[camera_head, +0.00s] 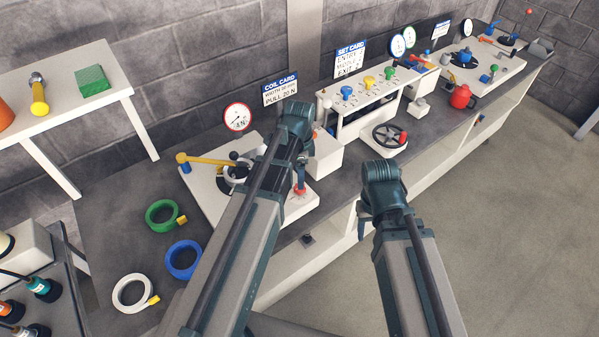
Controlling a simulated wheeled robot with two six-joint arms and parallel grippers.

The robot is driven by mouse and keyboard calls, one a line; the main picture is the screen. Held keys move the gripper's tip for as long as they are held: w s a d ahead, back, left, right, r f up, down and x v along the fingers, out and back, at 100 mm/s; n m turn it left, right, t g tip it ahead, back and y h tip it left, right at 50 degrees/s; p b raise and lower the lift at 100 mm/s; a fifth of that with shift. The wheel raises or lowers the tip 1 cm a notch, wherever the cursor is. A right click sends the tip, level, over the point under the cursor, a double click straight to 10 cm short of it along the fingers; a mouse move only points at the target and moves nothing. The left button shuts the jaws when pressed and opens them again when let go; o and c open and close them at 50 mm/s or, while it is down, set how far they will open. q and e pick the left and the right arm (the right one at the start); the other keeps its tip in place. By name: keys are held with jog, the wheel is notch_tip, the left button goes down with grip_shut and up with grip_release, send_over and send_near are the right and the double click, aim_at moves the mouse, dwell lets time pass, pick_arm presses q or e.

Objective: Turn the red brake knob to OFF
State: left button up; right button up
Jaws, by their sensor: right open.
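The red brake knob (299,190) appears to be the small red piece low on the white panel (300,207) of the near station, just right of my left forearm. My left gripper (300,170) points down close above it, mostly hidden by my own arm. I cannot tell whether it touches the knob or how far its jaws are apart. The knob's markings are too small to read. My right gripper (364,222) is open and empty, pointing down beyond the bench's front edge, apart from the knob.
A handwheel (389,138) with a red grip stands right of the knob. A coil card (280,88) and a round gauge (237,117) are behind. Green (162,215), blue (184,259) and white (132,292) coils lie at left. A red kettle-like vessel (461,97) is farther right.

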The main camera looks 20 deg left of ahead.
pick_arm(q)
notch_tip(320, 180, up, 8)
jog(key=p, duration=0.7)
pick_arm(e)
notch_tip(320, 180, up, 8)
pick_arm(q)
jog(key=s+d+f+n+b, duration=0.3)
jog(key=s+d+n, duration=0.2)
jog(key=s, duration=0.2)
jog(key=s+d+f+n+y+b, duration=0.1)
jog(key=s+d+f+n+b, duration=0.1)
jog(key=s+d+n, duration=0.3)
jog(key=shift+s+d+f+b, duration=0.45)
jog(key=shift+s+b, duration=0.1)
jog(key=shift+s, duration=0.65)
pick_arm(e)
notch_tip(320, 180, down, 6)
jog(key=shift+r, duration=0.1)
pick_arm(q)
jog(key=shift+a, duration=0.1)
pick_arm(e)
jog(key=shift+a, duration=0.1)
